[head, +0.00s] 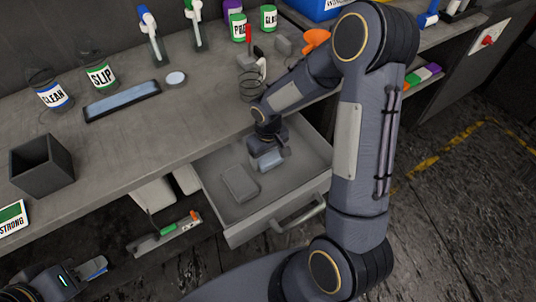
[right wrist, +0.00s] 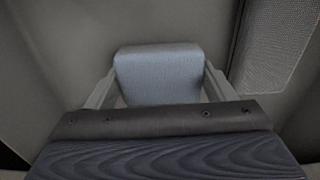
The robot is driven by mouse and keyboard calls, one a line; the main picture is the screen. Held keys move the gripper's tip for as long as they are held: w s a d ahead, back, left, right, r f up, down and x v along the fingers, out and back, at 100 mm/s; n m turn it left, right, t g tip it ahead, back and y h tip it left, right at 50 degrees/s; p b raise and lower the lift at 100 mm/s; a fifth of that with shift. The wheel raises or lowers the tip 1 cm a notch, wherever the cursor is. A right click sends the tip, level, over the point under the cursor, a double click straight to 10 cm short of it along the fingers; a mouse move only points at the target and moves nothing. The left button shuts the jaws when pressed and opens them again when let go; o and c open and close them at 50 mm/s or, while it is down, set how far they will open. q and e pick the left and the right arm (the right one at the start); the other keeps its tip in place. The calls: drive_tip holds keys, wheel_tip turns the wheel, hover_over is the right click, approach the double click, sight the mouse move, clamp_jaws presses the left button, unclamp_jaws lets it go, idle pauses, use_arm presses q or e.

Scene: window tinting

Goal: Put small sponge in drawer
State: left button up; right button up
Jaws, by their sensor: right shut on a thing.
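The small sponge (right wrist: 158,75), a pale blue-grey block, sits between the fingers of my right gripper (head: 268,160), which is shut on it. In the head view the sponge (head: 268,161) is inside the outline of the open drawer (head: 246,232), towards its back right; I cannot tell whether it touches the drawer floor. In the right wrist view the gripper fingers press on both sides of the sponge. My left gripper (head: 94,270) is low at the bottom left, away from the drawer; its finger gap is not clear.
A flat grey block (head: 240,183) lies in the drawer, left of the sponge. The drawer handle (head: 299,213) sticks out in front. The workbench (head: 185,125) above carries bottles, a dark square bin (head: 41,165) and a long tray (head: 122,101).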

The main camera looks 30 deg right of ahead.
sight(268, 156)
drive_tip(key=shift+f, duration=0.2)
drive_tip(key=o, duration=1.2)
drive_tip(key=shift+r, duration=0.1)
wheel_tip(268, 156, up, 12)
drive_tip(key=shift+s+a+r+m+t+y+p, duration=0.15)
drive_tip(key=shift+s+a+r+m+t+y, duration=0.8)
drive_tip(key=shift+s, duration=2.25)
drive_tip(key=shift+s+a+r+m+t+y+p, duration=0.2)
drive_tip(key=shift+s+r+t, duration=0.7)
drive_tip(key=shift+s+r, duration=1.75)
drive_tip(key=shift+s+a+r+m+t+y+p, duration=0.1)
drive_tip(key=shift+s+a+r+m+t+y, duration=0.5)
drive_tip(key=shift+s, duration=3.1)
drive_tip(key=shift+r+n+t, duration=0.35)
